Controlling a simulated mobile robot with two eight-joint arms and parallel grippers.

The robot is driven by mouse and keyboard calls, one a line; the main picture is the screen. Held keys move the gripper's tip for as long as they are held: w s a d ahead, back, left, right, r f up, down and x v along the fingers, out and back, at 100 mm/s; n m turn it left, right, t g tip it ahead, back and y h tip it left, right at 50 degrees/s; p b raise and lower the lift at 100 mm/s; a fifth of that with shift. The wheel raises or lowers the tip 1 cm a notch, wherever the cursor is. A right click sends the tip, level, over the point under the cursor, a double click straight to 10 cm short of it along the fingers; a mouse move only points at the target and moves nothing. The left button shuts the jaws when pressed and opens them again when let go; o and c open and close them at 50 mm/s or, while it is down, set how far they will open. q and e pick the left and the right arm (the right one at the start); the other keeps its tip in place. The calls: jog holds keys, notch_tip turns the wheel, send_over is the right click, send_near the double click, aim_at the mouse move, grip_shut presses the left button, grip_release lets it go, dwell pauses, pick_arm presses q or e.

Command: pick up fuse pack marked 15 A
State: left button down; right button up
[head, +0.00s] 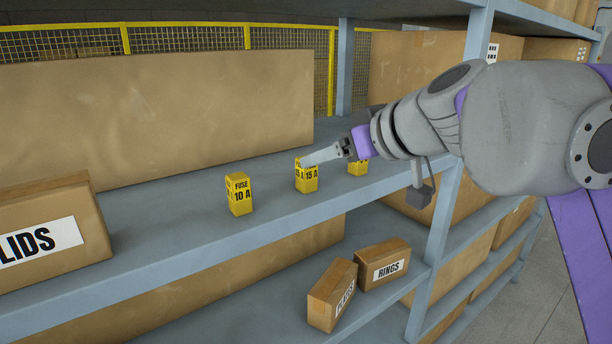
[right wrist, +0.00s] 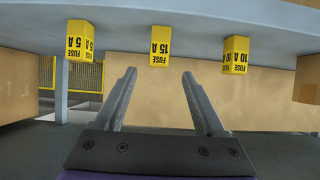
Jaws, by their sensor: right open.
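The yellow fuse pack marked 15 A (head: 307,182) stands upright on the shelf, in the middle of a row of three. In the head view a finger of my right gripper (head: 304,162) covers part of its top. In the right wrist view, which is upside down, the 15 A pack (right wrist: 161,46) is ahead of the open, empty jaws (right wrist: 160,74), roughly centred between the fingertips and apart from them. My left gripper is in neither view.
The fuse pack marked 10 A (head: 239,194) stands to the left. The 5 A pack (right wrist: 79,42) stands on the other side, partly hidden in the head view (head: 357,168). A long carton (head: 150,115) lies behind; a LIDS box (head: 85,215) is at left.

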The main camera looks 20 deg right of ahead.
aim_at(307, 174)
jog(key=x, duration=0.5)
jog(key=shift+w+r, duration=0.25)
jog(key=shift+s, duration=0.1)
grip_shut()
